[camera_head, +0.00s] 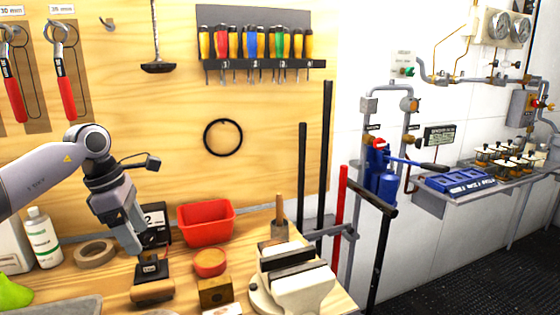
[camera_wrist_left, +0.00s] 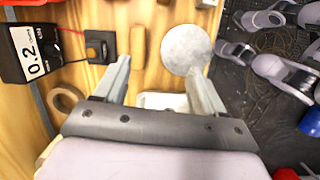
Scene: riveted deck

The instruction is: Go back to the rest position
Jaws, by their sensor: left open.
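My left gripper (camera_head: 147,250) hangs over the workbench, pointing down, with its arm coming in from the left. In the left wrist view its two fingers (camera_wrist_left: 158,68) stand apart with nothing held between them. In the head view, the gripper's tips overlap a small black block (camera_head: 152,270) on the bench. I cannot tell from the head view whether they touch it. In the wrist view the black block (camera_wrist_left: 100,46) lies beyond the left finger, apart from it. My right gripper shows in neither view.
A black meter (camera_head: 156,217), a red bin (camera_head: 206,222), a tape roll (camera_head: 95,252), a white bottle (camera_head: 42,238) and a red round tin (camera_head: 210,262) stand around the gripper. A vise (camera_head: 300,284) sits at the bench's right end. The pegboard behind holds tools; the air above is free.

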